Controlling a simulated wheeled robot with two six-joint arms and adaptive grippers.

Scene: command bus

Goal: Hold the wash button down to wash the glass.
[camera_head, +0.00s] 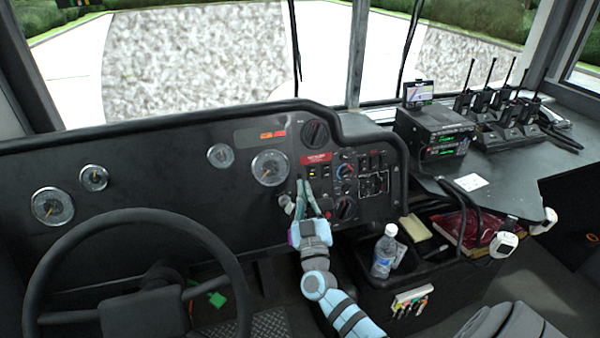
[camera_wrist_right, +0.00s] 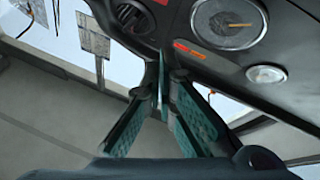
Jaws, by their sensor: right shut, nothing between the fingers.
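The windshield glass (camera_head: 200,60) spans the top of the head view, with wiper arms in front of it. The dashboard control panel (camera_head: 382,160) holds knobs, rocker switches and a red label; I cannot make out which control is the wash button. In the right wrist view the shut fingertips (camera_wrist_right: 162,58) appear near a black knob (camera_wrist_right: 133,17). My left gripper is not in view.
The steering wheel (camera_head: 215,245) stands at the left. A water bottle (camera_head: 384,254) stands on the console right of my right arm. A radio unit (camera_head: 434,132) and several handheld radios sit on the right shelf. Gauges line the dashboard.

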